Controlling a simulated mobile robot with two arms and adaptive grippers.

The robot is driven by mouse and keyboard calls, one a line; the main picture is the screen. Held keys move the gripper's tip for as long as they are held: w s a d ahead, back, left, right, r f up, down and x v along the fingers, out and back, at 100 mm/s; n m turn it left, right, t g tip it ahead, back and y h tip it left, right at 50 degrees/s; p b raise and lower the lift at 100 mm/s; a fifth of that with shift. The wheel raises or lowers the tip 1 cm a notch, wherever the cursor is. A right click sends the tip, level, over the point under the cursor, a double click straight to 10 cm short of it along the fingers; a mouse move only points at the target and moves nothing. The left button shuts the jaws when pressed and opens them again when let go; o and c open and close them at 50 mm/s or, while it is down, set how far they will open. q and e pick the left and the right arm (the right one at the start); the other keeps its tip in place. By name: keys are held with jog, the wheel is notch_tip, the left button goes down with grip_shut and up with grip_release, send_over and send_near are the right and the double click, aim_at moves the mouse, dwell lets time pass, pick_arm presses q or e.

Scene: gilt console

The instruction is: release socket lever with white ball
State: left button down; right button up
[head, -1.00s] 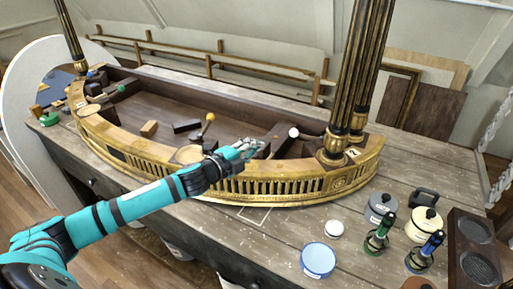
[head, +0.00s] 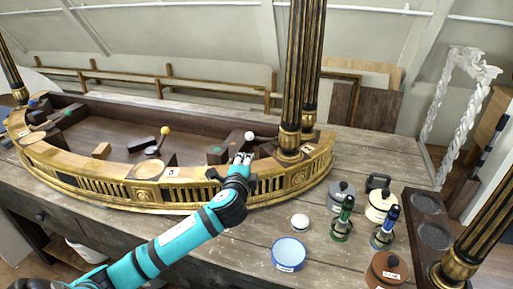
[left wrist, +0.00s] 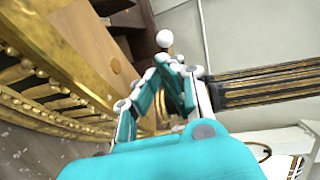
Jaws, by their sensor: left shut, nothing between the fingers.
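The white ball (head: 249,135) tops a lever at the right end of the gilt console, beside the dark wooden block (head: 226,146). It also shows in the left wrist view (left wrist: 164,38), just beyond the fingertips. My left gripper (head: 243,158) is shut and empty, a little in front of and below the ball. In the left wrist view its fingers (left wrist: 170,65) come together at the tips. They look close to the ball, but I cannot tell whether they touch it. The lever's base is mostly hidden. My right gripper is not in view.
A black and gold column (head: 297,80) stands just right of the ball. A yellow-ball lever (head: 165,130) is farther left.

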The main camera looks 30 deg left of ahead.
pick_arm(q)
jog(key=shift+w, duration=0.1)
jog(key=shift+w+a+r, duration=0.1)
jog(key=shift+w, duration=0.15)
jog(key=p+x, duration=0.1)
jog(key=x, duration=0.8)
jog(key=shift+p, duration=0.4)
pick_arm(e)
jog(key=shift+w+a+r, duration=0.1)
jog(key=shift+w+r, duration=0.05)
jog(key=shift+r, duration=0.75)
